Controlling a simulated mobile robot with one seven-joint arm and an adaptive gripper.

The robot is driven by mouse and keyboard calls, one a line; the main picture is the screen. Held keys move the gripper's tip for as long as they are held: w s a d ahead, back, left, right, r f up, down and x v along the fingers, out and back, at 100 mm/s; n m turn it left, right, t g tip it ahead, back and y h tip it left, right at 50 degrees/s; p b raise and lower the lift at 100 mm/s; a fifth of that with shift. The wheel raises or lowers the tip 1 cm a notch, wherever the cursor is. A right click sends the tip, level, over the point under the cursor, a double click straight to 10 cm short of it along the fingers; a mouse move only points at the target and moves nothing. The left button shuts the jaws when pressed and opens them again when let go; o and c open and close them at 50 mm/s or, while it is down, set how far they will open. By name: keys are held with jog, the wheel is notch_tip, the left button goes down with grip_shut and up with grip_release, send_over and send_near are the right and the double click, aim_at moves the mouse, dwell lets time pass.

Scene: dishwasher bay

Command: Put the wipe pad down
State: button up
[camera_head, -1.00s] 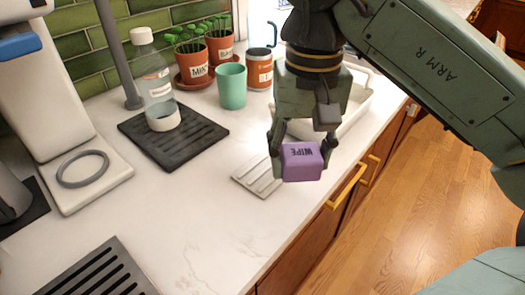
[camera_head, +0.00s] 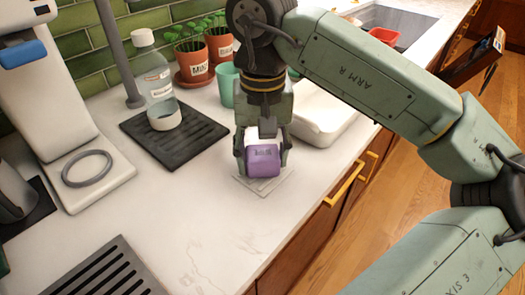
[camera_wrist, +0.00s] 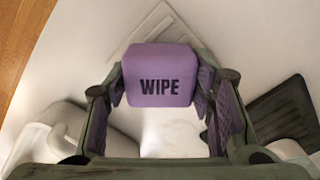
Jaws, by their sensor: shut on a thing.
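The wipe pad (camera_head: 263,161) is a purple block with dark lettering. My gripper (camera_head: 262,152) is shut on it, with one finger on each side. The pad is over the pale slotted rest (camera_head: 282,184) on the counter; I cannot tell whether it touches the rest. In the wrist view, the pad (camera_wrist: 160,76) shows its WIPE label between my gripper's fingers (camera_wrist: 158,92). Much of the pale rest is hidden behind the pad and gripper.
A green cup (camera_head: 228,84) and potted plants (camera_head: 193,59) stand behind my gripper. A white basin (camera_head: 322,118) is to its right.

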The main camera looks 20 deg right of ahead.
aim_at(263, 152)
jog(key=shift+f, duration=0.2)
jog(key=o, duration=1)
notch_tip(263, 152, up, 12)
jog(key=p, duration=0.7)
jog(key=shift+r, duration=0.25)
